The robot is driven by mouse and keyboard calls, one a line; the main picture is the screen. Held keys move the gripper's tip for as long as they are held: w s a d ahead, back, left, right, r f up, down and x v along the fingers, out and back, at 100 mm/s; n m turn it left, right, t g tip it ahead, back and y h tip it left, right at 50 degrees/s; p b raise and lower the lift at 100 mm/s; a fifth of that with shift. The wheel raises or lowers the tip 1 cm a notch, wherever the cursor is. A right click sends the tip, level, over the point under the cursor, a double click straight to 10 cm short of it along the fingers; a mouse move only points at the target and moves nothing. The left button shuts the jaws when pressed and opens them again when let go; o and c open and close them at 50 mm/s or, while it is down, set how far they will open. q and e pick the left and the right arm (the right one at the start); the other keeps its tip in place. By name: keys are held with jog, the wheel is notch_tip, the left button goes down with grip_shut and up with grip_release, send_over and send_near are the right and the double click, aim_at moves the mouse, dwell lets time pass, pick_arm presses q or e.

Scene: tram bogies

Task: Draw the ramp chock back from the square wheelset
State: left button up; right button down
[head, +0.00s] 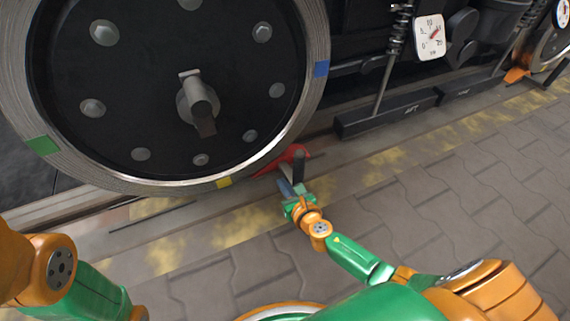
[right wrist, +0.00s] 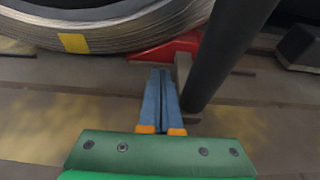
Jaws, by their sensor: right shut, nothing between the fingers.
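A red ramp-shaped chock (head: 284,160) sits on the rail at the lower right of the large near wheel (head: 120,75). It also shows in the right wrist view (right wrist: 165,50), against or very close to the wheel rim. A dark upright handle (head: 299,166) rises from the chock; in the right wrist view the handle (right wrist: 222,50) stands just right of my fingers. My right gripper (head: 287,186) is shut and empty, its blue fingers (right wrist: 161,75) pointing at the chock beside the handle. Whether the fingers touch anything is unclear. My left gripper is out of view.
An orange chock (head: 517,74) sits by another wheel (head: 553,45) at the far right. A dial gauge (head: 430,37) and dark low blocks (head: 387,113) line the bogie. The paving (head: 440,200) before the worn yellow line is clear.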

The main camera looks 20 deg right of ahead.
aim_at(296, 181)
jog(key=shift+d, duration=1.85)
jog(key=shift+d+b, duration=0.75)
jog(key=shift+d, duration=1.25)
jog(key=shift+w, duration=0.1)
jog(key=shift+a, duration=0.2)
jog(key=shift+a+p, duration=0.8)
jog(key=shift+a, duration=2.45)
jog(key=shift+s+r, duration=0.1)
jog(key=shift+s, duration=0.1)
